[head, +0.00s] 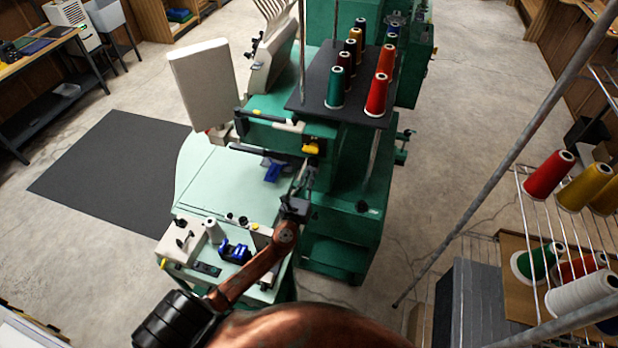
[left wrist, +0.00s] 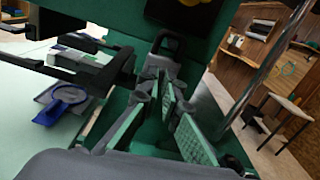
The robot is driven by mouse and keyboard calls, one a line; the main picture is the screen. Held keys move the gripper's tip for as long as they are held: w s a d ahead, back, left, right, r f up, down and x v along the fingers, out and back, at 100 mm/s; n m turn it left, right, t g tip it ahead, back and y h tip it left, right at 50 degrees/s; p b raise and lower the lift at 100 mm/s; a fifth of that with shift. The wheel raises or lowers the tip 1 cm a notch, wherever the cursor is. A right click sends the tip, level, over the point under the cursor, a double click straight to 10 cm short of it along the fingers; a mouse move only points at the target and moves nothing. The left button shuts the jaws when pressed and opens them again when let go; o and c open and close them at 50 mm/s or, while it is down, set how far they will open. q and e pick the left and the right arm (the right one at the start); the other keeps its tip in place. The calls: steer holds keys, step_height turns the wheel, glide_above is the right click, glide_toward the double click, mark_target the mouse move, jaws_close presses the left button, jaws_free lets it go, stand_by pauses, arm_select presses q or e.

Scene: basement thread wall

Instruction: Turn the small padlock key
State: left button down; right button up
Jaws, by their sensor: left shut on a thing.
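My left gripper (head: 303,182) reaches up to the front of the green thread machine (head: 345,215), just below a small yellow part (head: 311,149). In the left wrist view, its grey fingers with green pads (left wrist: 160,92) point at a dark looped shape like a padlock shackle (left wrist: 167,43), with a grey body below it. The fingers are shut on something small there. The padlock key itself cannot be made out; the fingers hide that spot. My right gripper is not in view.
A pale machine table (head: 220,190) lies to the left. Thread spools (head: 377,95) stand above.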

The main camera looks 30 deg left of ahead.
arm_select(q)
steer(key=c, duration=2.1)
jaws_free()
steer(key=v, duration=1.2)
